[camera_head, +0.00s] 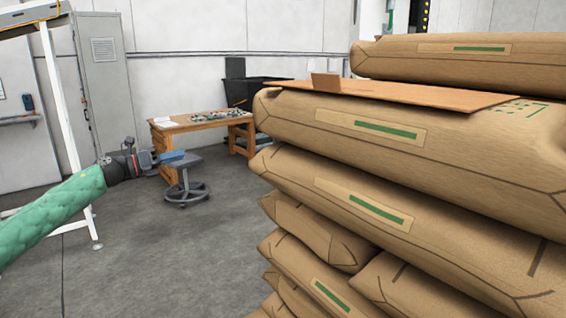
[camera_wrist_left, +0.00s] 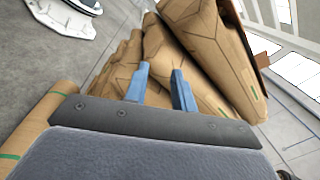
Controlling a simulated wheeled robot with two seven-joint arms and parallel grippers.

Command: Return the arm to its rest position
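My left gripper (camera_head: 172,156) reaches in from the left of the head view on a green padded arm. It hangs in free air, left of a tall stack of brown sacks (camera_head: 345,135) and apart from it. In the left wrist view its two blue fingers (camera_wrist_left: 158,88) stand apart with nothing between them, so it is open and empty. The sack stack (camera_wrist_left: 205,45) shows beyond the fingers. My right gripper is not in view.
A brown cardboard sheet (camera_head: 400,94) lies on the stack under the top sack (camera_head: 450,56). A wooden workbench (camera_head: 200,123) and a stool (camera_head: 186,194) stand behind the gripper. A white frame post (camera_head: 62,110) stands at left. The floor (camera_head: 165,260) between arm and stack is clear.

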